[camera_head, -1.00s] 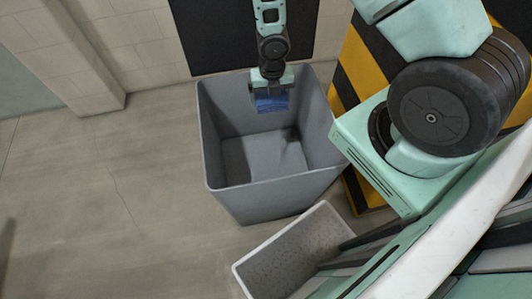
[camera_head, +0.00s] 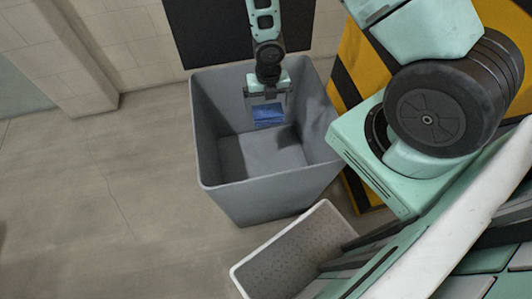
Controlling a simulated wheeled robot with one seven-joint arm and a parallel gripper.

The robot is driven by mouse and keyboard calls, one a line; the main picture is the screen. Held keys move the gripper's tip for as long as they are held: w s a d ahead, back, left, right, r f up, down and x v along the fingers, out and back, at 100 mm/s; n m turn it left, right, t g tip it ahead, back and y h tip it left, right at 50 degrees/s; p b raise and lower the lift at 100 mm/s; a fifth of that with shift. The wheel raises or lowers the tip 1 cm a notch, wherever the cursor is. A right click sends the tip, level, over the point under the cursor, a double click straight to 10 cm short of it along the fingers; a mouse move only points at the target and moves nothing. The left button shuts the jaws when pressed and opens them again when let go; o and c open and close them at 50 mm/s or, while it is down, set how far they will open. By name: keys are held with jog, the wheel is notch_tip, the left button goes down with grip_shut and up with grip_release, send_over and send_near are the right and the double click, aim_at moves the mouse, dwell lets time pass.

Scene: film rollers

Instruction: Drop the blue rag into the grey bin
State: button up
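The grey bin (camera_head: 218,200) is a tall, open-topped box standing on the floor in the middle of the camera view. My gripper (camera_head: 268,95) hangs over the far part of the bin's opening, with its fingers spread apart. The small blue rag (camera_head: 268,115) shows just below the fingers, within the bin's outline. A gap shows between the rag and the gripper body, and the fingers do not appear closed on it. I cannot tell whether the rag touches anything inside the bin.
A smaller light-grey perforated tray (camera_head: 290,262) is in front of the bin, beside my base. A black-and-yellow striped block (camera_head: 357,60) stands right of the bin. A dark panel (camera_head: 205,35) is on the wall behind. The floor (camera_head: 90,210) at left is clear.

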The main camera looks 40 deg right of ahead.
notch_tip(320, 180, up, 17)
jog(key=p, duration=0.6)
jog(key=shift+r, duration=0.2)
dwell(0.3)
